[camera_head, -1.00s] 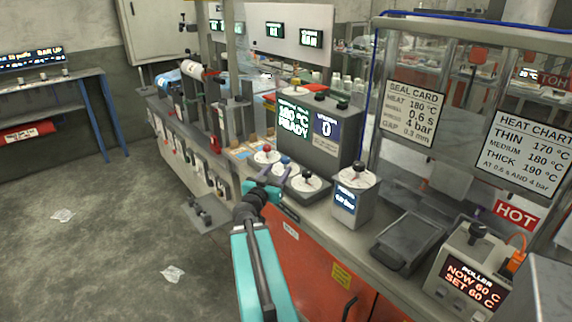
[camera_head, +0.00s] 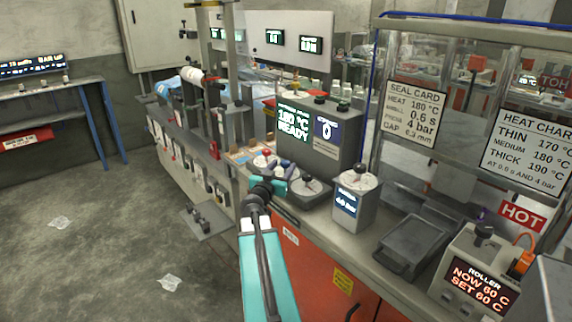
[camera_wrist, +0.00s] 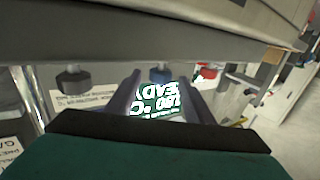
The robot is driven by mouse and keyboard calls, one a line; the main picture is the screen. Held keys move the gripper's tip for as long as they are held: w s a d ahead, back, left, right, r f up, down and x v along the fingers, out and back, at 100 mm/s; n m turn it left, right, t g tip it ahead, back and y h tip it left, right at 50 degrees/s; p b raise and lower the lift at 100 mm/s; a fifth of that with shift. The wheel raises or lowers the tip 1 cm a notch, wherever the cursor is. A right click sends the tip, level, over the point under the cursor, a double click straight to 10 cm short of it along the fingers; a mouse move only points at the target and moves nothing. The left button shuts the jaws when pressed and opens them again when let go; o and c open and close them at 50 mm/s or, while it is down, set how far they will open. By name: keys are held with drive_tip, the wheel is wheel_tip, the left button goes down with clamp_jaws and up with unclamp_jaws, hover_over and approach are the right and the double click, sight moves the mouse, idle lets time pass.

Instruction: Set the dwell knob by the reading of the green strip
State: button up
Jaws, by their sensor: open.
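Several knobs stand on pale dials on the counter: one red (camera_head: 266,152), one blue (camera_wrist: 160,74), one black (camera_head: 307,180). Their dial labels are too small to read, so I cannot tell which is dwell. My gripper (camera_wrist: 166,88) is open and empty; in the wrist view the blue knob shows between its fingers, apart from them as far as I can see. In the head view my gripper (camera_head: 279,182) partly covers the blue knob's dial. The sealer's green display (camera_head: 293,122) reads 180 °C READY. I cannot make out a separate green strip.
A seal card (camera_head: 413,112) gives 180 °C, 0.6 s, 4 bar. A heat chart (camera_head: 528,150) hangs to its right. A grey box with a knob dial (camera_head: 357,178) stands right of the black knob, then a dark tray (camera_head: 417,243) and the roller unit (camera_head: 474,275).

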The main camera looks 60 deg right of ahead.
sight(284, 165)
drive_tip(key=shift+x, duration=1.7)
drive_tip(key=c, duration=0.9)
drive_tip(key=shift+s+d, duration=0.1)
drive_tip(key=shift+d, duration=0.25)
drive_tip(key=shift+c, duration=0.7)
drive_tip(key=shift+a, duration=0.25)
drive_tip(key=shift+g+p, duration=0.3)
